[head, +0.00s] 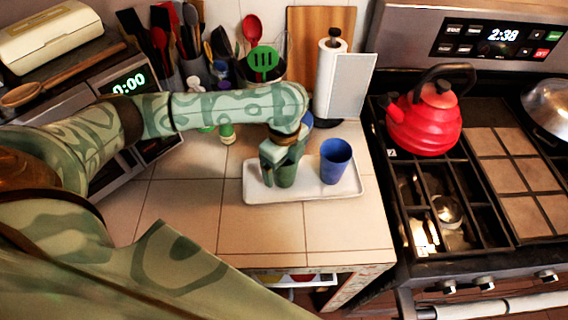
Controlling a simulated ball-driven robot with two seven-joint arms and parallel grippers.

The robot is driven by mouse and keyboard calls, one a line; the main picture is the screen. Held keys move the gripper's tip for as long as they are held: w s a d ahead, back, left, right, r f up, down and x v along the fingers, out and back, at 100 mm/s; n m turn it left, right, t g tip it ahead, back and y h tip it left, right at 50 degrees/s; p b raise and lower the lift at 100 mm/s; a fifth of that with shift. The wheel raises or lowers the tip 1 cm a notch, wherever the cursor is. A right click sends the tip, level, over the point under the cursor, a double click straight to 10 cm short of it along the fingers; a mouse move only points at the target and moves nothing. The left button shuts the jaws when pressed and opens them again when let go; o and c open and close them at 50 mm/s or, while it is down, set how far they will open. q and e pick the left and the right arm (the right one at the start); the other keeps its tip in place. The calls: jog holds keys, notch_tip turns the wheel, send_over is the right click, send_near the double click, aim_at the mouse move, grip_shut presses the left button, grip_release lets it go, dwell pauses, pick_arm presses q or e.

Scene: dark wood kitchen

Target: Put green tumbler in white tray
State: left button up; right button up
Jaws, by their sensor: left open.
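The white tray (318,190) lies on the tiled counter near its front right corner. A green tumbler (287,177) stands in the left part of the tray, partly hidden by my left gripper. My left gripper (279,166) points down at the green tumbler, with its open fingers close around the upper part. Whether a finger touches the tumbler I cannot tell. A blue tumbler (336,162) stands upright in the right part of the tray. My right gripper is not in view.
A paper towel holder (332,80) stands behind the tray, and utensil holders are at the back. The stove with a red kettle (424,118) is to the right. Counter tiles (190,200) left of the tray are clear.

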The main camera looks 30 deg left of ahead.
pick_arm(q)
notch_tip(320, 180, up, 12)
jog(key=p, duration=0.4)
jog(key=shift+p, duration=0.35)
jog(key=shift+f, duration=0.15)
